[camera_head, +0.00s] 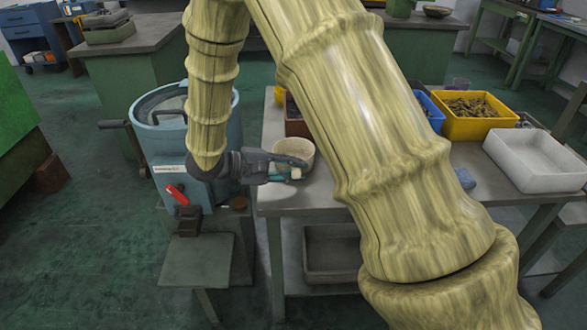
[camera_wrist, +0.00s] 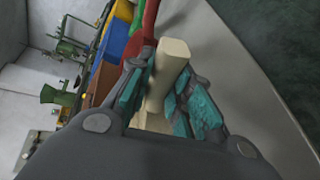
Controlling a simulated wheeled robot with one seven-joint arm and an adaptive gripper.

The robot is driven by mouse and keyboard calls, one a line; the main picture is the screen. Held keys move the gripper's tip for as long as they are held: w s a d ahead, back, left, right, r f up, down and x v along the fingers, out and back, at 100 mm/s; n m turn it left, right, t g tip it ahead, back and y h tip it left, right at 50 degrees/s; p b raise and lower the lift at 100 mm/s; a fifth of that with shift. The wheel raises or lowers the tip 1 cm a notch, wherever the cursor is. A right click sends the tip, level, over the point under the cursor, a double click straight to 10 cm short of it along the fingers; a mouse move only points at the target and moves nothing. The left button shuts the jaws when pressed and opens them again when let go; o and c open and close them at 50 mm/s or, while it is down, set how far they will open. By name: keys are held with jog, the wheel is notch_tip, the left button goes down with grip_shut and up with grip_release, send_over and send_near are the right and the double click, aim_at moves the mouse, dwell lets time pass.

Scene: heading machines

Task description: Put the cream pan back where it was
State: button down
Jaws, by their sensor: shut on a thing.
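The cream pan (camera_head: 297,149) shows in the head view as a round, open vessel at the left end of the grey table, partly hidden behind my gripper (camera_head: 290,168). My gripper reaches in from the left, level with the table's left edge, and is shut. In the wrist view my gripper (camera_wrist: 166,100) has its teal finger pads on either side of a long cream piece (camera_wrist: 172,62), which looks like part of the pan, such as a handle. The fingers hide how it joins the round part. I cannot tell whether the pan touches the table.
On the grey table (camera_head: 320,190) are a yellow bin (camera_head: 470,128) of parts, a blue bin (camera_head: 429,112) and a white tray (camera_head: 537,160). My arm hides the table's middle.

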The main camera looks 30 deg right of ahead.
jog(key=c, duration=1.3)
grip_release()
jog(key=v, duration=1.2)
jog(key=shift+p, duration=0.45)
